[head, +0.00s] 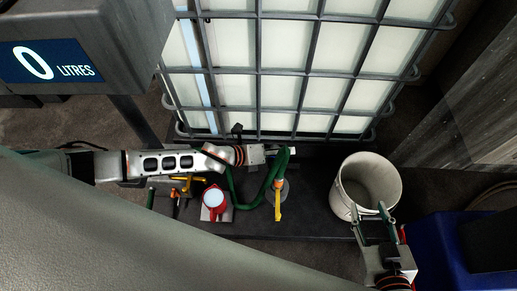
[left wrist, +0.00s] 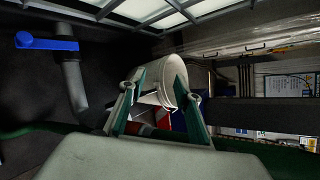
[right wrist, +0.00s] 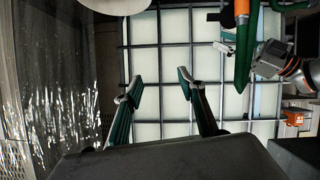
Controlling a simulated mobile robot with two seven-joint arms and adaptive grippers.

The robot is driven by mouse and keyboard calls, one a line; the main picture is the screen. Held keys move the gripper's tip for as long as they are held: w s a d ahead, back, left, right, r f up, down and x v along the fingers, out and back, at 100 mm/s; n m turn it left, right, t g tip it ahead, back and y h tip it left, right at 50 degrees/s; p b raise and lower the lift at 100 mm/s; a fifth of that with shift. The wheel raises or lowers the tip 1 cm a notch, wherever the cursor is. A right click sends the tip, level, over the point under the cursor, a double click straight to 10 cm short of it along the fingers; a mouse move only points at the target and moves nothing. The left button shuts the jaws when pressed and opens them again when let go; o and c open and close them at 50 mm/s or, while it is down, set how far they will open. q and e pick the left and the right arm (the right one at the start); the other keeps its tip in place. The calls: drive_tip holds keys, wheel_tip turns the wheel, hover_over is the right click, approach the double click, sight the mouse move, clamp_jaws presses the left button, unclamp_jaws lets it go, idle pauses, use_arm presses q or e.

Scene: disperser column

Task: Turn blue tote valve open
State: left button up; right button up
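The tote valve's blue handle (left wrist: 47,42) shows at the upper left of the left wrist view, lying across the top of a grey pipe (left wrist: 74,85). I cannot make the valve out in the head view. My left gripper (left wrist: 157,90) is open, with nothing between its fingers, and the handle is left of the fingers, apart from them. In the head view the left gripper (head: 282,152) is at the foot of the caged tote (head: 285,75), partly hidden. My right gripper (head: 371,212) is open and empty in front of the white bucket; its fingers also show in the right wrist view (right wrist: 158,82).
The white bucket (head: 345,205) stands right of a green hose (head: 243,204) with a yellow handle (head: 278,203). A red-and-white item (head: 214,201) is left of the hose. A display reading 0 litres (head: 50,62) is at upper left. A blue container (head: 440,240) is lower right.

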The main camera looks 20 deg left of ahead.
use_arm(q)
drive_tip(key=w+a+f+m+g+y+b, duration=0.1)
drive_tip(key=w+a+f+m+b, duration=0.25)
drive_tip(key=a+f+m, duration=0.4)
drive_tip(key=w+a+f+m+g+y+b, duration=0.15)
drive_tip(key=a+f+m+b, duration=0.25)
drive_tip(key=a+f, duration=0.55)
drive_tip(key=shift+n, duration=0.35)
drive_tip(key=b+x, duration=0.2)
drive_tip(key=x, duration=0.4)
drive_tip(key=shift+d+f, duration=0.1)
drive_tip(key=shift+w+d+f, duration=0.2)
drive_tip(key=shift+w, duration=0.1)
drive_tip(key=shift+w+d+t+b, duration=0.1)
drive_tip(key=shift+w+t+b, duration=0.05)
drive_tip(key=shift+t+b, duration=0.15)
drive_tip(key=shift+w+d+r, duration=0.1)
drive_tip(key=shift+w, duration=0.1)
use_arm(e)
drive_tip(key=s+a+f+m+y, duration=0.2)
drive_tip(key=s+a+f, duration=0.1)
drive_tip(key=a, duration=0.4)
drive_tip(key=shift+s+a+f+m, duration=0.3)
drive_tip(key=shift+s+f, duration=0.1)
drive_tip(key=shift+f, duration=0.45)
use_arm(q)
clamp_jaws()
